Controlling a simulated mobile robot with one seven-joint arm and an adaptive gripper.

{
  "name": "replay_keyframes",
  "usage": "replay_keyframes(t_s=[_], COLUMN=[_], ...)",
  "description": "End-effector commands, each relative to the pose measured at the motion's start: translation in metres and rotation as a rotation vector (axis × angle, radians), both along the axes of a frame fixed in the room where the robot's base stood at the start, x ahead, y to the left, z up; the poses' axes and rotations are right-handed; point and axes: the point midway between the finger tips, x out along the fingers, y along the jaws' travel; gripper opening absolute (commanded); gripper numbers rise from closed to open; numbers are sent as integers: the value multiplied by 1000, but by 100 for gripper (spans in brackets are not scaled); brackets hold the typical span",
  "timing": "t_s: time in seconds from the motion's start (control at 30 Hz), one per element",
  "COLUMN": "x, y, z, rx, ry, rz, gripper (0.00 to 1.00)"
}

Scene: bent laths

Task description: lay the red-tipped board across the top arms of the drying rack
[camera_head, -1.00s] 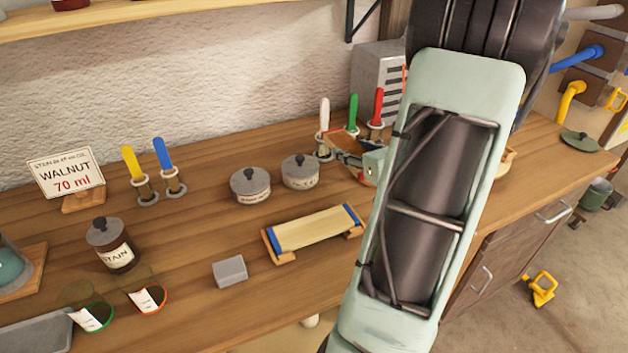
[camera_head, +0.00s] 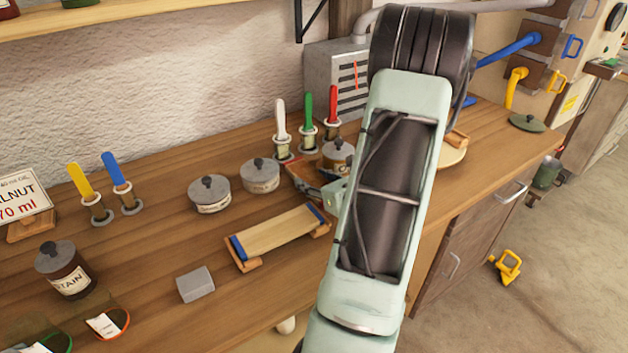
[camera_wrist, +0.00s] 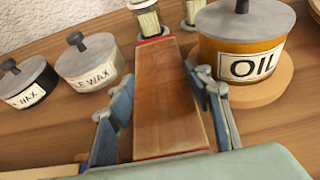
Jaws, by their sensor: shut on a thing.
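My gripper (camera_wrist: 165,100) is shut on the red-tipped board (camera_wrist: 168,95). It is a flat brown board with red at both ends in the wrist view, its far end pointing toward the brush holders. In the head view the board (camera_head: 301,176) shows only partly, left of my gripper (camera_head: 332,190), and my forearm hides some of it. It appears above the bench; I cannot tell the gap. I cannot identify the drying rack for certain; blue (camera_head: 505,48) and yellow (camera_head: 515,90) arms jut from wooden blocks at the right.
A blue-tipped board (camera_head: 277,229) lies on two wooden supports on the bench (camera_head: 150,250). Wax tins (camera_head: 260,176) and an oil tin (camera_wrist: 245,50) stand close to the held board. A grey block (camera_head: 195,285) lies in front. Open floor (camera_head: 560,310) is at the right.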

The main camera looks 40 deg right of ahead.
Motion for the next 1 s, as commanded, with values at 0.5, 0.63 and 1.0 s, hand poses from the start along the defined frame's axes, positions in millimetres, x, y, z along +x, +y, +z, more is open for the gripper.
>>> replay_keyframes(t_s=[0.5, 0.63, 1.0], x=[0, 0, -56], y=[0, 0, 10], z=[-3, -1, 22], rx=[0, 0, -2], ry=[1, 1, 0], rz=[0, 0, -5], gripper=[54, 54, 54])
